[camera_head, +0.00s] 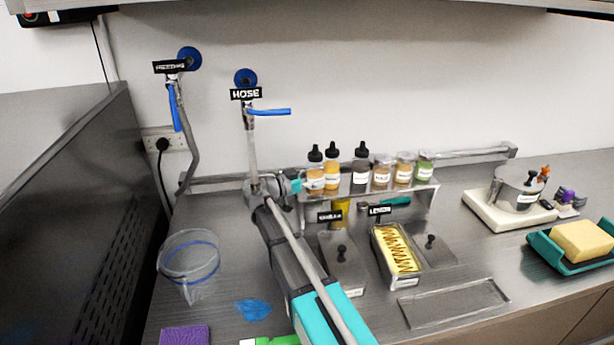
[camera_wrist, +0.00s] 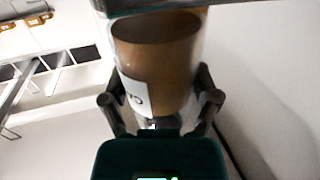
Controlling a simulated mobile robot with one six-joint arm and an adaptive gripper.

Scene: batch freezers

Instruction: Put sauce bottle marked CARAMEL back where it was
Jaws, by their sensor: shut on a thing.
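The bottle in my gripper (camera_wrist: 160,104) is a clear one with brown sauce and a white label in the wrist view (camera_wrist: 152,58); only part of the lettering shows, too little to read. In the head view my gripper (camera_head: 298,185) is at the left end of the small raised shelf (camera_head: 395,191), shut on the leftmost black-capped amber bottle (camera_head: 315,176). The bottle looks upright. I cannot tell whether its base touches the shelf. Its label is too small to read there.
Close to its right stand another amber bottle (camera_head: 332,172), a dark bottle (camera_head: 361,171) and several small jars (camera_head: 404,168). Below the shelf are lidded tubs and an open yellow tub (camera_head: 398,250). A clear pitcher (camera_head: 189,265) stands left. A hose tap (camera_head: 250,110) rises behind my arm.

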